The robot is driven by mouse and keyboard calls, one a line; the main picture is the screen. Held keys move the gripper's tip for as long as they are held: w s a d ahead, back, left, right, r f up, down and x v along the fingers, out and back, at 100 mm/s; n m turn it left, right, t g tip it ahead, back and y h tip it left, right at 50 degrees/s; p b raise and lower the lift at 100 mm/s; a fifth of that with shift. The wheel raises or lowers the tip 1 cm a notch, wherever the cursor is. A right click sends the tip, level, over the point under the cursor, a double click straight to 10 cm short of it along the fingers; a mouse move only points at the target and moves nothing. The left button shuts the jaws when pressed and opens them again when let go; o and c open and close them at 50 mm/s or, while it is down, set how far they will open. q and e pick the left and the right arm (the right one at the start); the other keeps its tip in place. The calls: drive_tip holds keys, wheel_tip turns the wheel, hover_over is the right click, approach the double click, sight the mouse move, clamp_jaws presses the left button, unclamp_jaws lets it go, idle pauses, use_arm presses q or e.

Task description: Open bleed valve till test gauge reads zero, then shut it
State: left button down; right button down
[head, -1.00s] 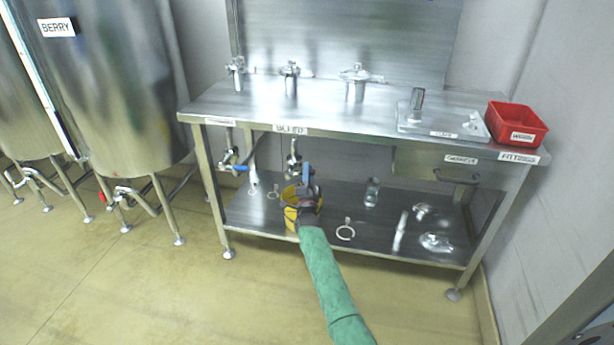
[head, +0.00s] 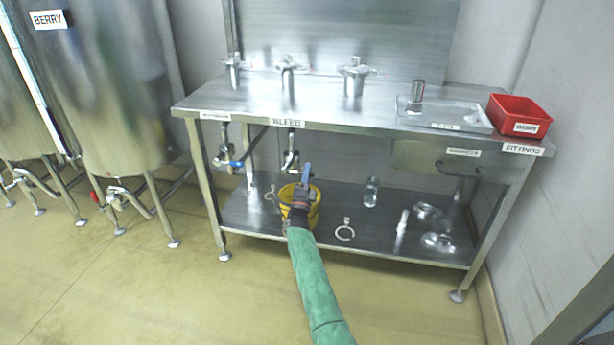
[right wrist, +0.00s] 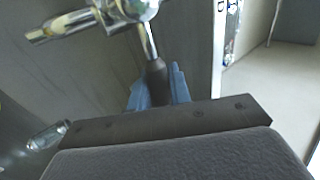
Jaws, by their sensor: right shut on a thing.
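The bleed valve (head: 291,160) is a chrome fitting hanging below the bench edge, under the BLEED label (head: 287,122). In the right wrist view its chrome body (right wrist: 128,10) is at the top, with a dark-gripped lever (right wrist: 156,80) coming down. My right gripper (head: 306,175) is at the valve, above a yellow bucket. Its blue fingertips (right wrist: 158,92) are shut on the lever. The lever is mostly hidden by the gripper in the head view. I cannot make out a test gauge dial or reading. My left gripper is not in view.
The yellow bucket (head: 314,213) stands on the lower shelf (head: 375,232), partly behind my right arm. A blue-handled valve (head: 226,155) hangs to the left. Clamps and glass parts lie on the shelf. A red bin (head: 519,116) is on the bench top. Floor in front is clear.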

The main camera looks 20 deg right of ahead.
drive_tip(key=shift+f, duration=0.2)
drive_tip(key=c, duration=1.3)
unclamp_jaws()
drive_tip(key=shift+r, duration=0.1)
drive_tip(key=v, duration=0.7)
drive_tip(key=shift+s+a+f, duration=0.2)
drive_tip(key=shift+s+f, duration=0.05)
drive_tip(key=shift+s, duration=0.05)
